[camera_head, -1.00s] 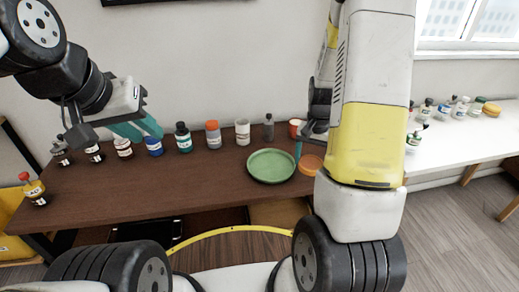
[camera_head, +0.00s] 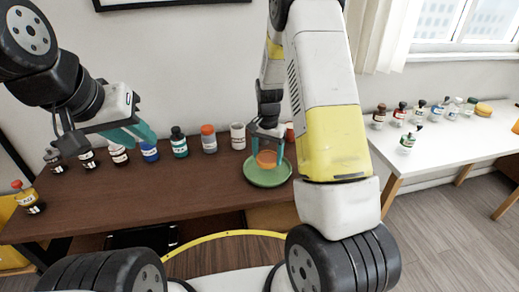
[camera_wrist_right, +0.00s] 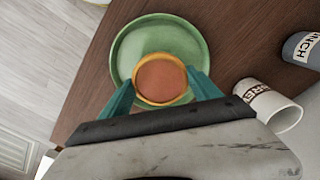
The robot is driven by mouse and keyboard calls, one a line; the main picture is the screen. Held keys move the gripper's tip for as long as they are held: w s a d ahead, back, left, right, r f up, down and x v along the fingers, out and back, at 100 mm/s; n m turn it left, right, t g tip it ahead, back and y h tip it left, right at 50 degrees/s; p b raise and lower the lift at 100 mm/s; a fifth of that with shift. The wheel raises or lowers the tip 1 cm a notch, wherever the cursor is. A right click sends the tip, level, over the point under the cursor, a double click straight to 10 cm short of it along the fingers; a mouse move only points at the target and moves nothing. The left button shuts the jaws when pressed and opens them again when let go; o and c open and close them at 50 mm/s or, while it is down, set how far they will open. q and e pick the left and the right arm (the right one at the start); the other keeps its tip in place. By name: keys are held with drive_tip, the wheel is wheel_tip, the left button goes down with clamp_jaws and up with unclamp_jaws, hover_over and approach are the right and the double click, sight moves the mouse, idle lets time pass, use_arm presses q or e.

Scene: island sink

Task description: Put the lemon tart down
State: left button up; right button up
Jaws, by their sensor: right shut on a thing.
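The lemon tart (camera_head: 266,159) is a round orange-brown disc with a yellow rim. My right gripper (camera_head: 268,163) is shut on it, one teal finger on each side. The tart is over the round green plate (camera_head: 268,183) on the brown table. In the right wrist view the tart (camera_wrist_right: 161,78) lies inside the outline of the plate (camera_wrist_right: 129,45), toward its lower edge. I cannot tell whether it touches the plate. My left gripper (camera_head: 130,133) is above the table's left part, apart from the plate, and its finger gap is unclear.
A row of bottles and jars stands along the back of the brown table, including an orange-capped jar (camera_head: 209,140) and a white cup (camera_head: 238,136). The white cup (camera_wrist_right: 265,99) is close to the right gripper. The table's front middle is clear. More bottles stand on a white table (camera_head: 440,133).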

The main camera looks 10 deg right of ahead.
sight(267, 157)
drive_tip(key=shift+f, duration=1.75)
drive_tip(key=o, duration=1.4)
drive_tip(key=shift+f, duration=0.15)
